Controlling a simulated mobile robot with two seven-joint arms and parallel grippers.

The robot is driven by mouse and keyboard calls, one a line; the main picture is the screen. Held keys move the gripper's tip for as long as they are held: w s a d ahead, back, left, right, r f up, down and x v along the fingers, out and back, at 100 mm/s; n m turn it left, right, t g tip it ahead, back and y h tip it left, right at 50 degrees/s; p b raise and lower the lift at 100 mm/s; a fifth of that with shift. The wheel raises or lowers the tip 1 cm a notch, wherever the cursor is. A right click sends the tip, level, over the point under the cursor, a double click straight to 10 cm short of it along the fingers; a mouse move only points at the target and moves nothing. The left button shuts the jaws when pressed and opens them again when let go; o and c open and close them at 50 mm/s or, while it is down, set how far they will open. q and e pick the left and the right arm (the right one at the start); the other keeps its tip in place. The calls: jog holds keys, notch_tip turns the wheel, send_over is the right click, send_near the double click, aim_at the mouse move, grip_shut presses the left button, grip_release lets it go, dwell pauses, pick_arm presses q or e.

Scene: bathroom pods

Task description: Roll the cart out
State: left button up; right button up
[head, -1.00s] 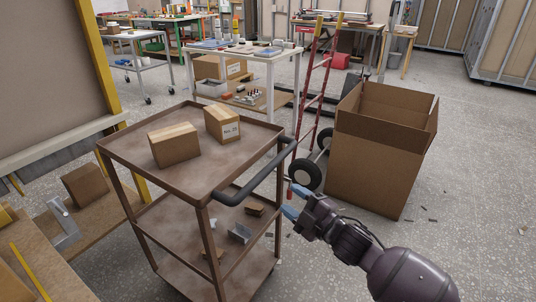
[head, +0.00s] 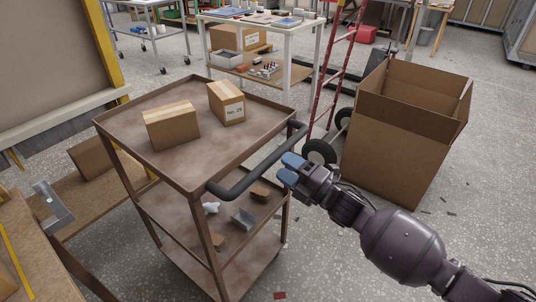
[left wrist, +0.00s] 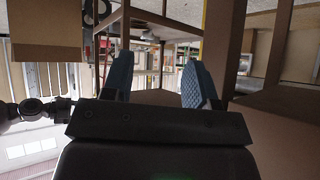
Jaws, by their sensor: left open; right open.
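The cart (head: 165,104) is a brown metal trolley with several shelves, standing left of centre in the head view. Two cardboard boxes (head: 171,128) (head: 227,104) sit on its top shelf. Its dark handle (head: 262,163) runs along the right side. My right gripper (head: 287,169) has blue fingertips and is open close to the handle; I cannot tell whether it touches. My left gripper (left wrist: 158,82) shows in the left wrist view, open with nothing between its blue fingers. It does not show in the head view.
A large open cardboard box (head: 395,145) and a red hand truck (head: 337,75) stand right of the cart. A white table (head: 262,32) is behind it. A wooden bench (head: 28,255) is at the left. Small scraps lie on the floor.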

jog(key=x, duration=0.6)
jog(key=shift+b, duration=0.4)
jog(key=shift+w, duration=0.15)
jog(key=shift+c, duration=0.3)
grip_shut()
